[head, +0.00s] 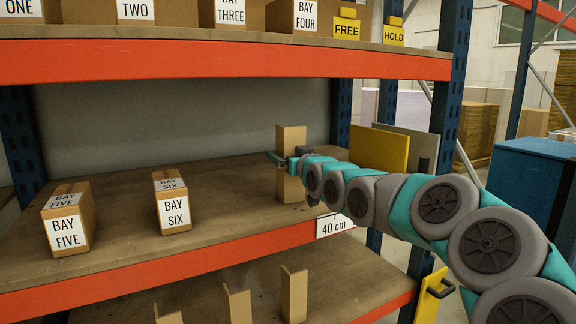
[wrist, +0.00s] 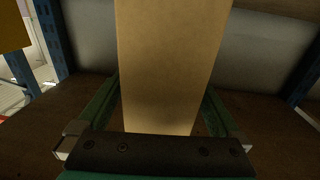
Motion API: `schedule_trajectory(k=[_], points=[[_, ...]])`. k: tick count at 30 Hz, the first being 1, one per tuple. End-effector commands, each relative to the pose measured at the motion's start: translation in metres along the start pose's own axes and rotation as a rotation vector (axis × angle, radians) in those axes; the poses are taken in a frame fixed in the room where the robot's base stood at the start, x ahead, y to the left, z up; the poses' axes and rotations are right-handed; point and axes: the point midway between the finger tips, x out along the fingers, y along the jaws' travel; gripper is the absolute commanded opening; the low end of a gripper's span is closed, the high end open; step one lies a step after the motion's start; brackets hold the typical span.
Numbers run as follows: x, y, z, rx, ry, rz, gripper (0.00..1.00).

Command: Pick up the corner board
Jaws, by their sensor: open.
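A tall brown cardboard corner board (head: 291,139) stands upright on the middle shelf (head: 125,226), towards its right end. It fills the centre of the wrist view (wrist: 168,65). My gripper (head: 284,163) is at the board, about midway up its height in the head view. In the wrist view, the green fingers of my gripper (wrist: 158,100) are open, one on each side of the board. The board's lower end is hidden by the gripper's dark crossbar in that view. I cannot tell whether either finger touches the board.
Boxes labelled BAY FIVE (head: 67,220) and BAY SIX (head: 172,203) stand to the left on the same shelf. An orange upper beam (head: 220,62) runs above. A blue post (head: 447,90) and a yellow panel (head: 378,149) are at right. More cardboard pieces (head: 293,294) stand below.

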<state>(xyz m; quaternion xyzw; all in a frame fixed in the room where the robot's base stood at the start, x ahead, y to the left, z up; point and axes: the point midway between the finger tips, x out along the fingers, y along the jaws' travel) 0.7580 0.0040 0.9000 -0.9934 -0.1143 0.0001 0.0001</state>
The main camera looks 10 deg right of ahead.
Motion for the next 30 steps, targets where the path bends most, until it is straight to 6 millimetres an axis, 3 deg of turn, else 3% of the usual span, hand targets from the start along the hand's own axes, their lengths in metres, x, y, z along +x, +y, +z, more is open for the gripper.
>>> schedule_trajectory(k=[2,23,30], points=[[-0.0001,0.0001,0.0,0.0,0.0,0.0,0.99],[-0.0002,0.0001,-0.0001,0.0,0.0,0.0,0.2],[-0.0002,0.0,-0.0002,0.0,0.0,0.0,0.18]])
